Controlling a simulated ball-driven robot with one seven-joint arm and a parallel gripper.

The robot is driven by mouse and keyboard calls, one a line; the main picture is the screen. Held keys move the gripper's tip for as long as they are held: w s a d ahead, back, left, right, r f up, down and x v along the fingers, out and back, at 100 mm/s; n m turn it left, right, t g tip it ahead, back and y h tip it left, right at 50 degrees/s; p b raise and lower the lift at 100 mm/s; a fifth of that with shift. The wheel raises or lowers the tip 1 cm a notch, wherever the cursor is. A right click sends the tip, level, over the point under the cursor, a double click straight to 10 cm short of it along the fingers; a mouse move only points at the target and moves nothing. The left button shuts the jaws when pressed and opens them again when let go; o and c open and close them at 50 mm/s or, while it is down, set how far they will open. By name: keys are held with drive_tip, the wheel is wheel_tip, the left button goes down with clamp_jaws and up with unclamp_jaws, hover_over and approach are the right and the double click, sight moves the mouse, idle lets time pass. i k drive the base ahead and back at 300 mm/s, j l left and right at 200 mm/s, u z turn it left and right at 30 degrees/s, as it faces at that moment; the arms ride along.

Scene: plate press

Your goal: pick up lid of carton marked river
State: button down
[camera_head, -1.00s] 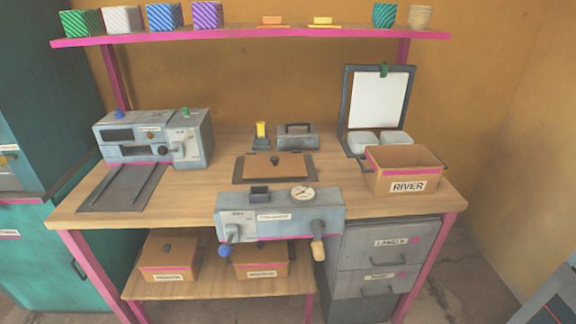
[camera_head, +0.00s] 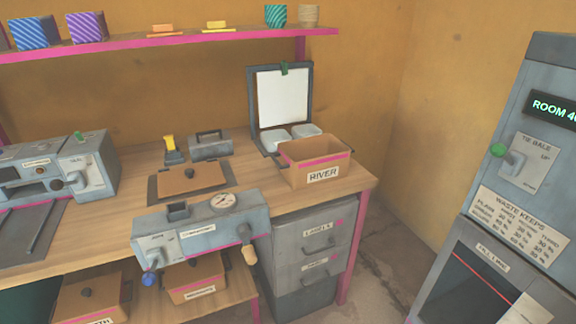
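The carton marked RIVER (camera_head: 322,174) stands open on the right end of the workbench. It is brown with a pink stripe and dark handles, and no lid is on it. A flat brown lid with a dark knob (camera_head: 192,180) lies on a dark plate (camera_head: 155,189) on the bench, left of the carton and behind the grey press unit. No writing is legible on this lid. My gripper is not in view.
The grey press unit (camera_head: 205,226) with a gauge and levers sits at the bench's front edge. Two lidded cartons (camera_head: 195,283) are on the lower shelf. A grey drawer cabinet (camera_head: 310,250) stands under the bench. A tall grey machine (camera_head: 515,190) stands at right, with open floor between.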

sight(193, 178)
drive_tip(key=u, duration=1.15)
drive_tip(key=i+l+u, duration=0.25)
drive_tip(key=i, duration=0.35)
drive_tip(key=i+l+u, duration=0.25)
drive_tip(key=i+l, duration=0.2)
drive_tip(key=i, duration=0.1)
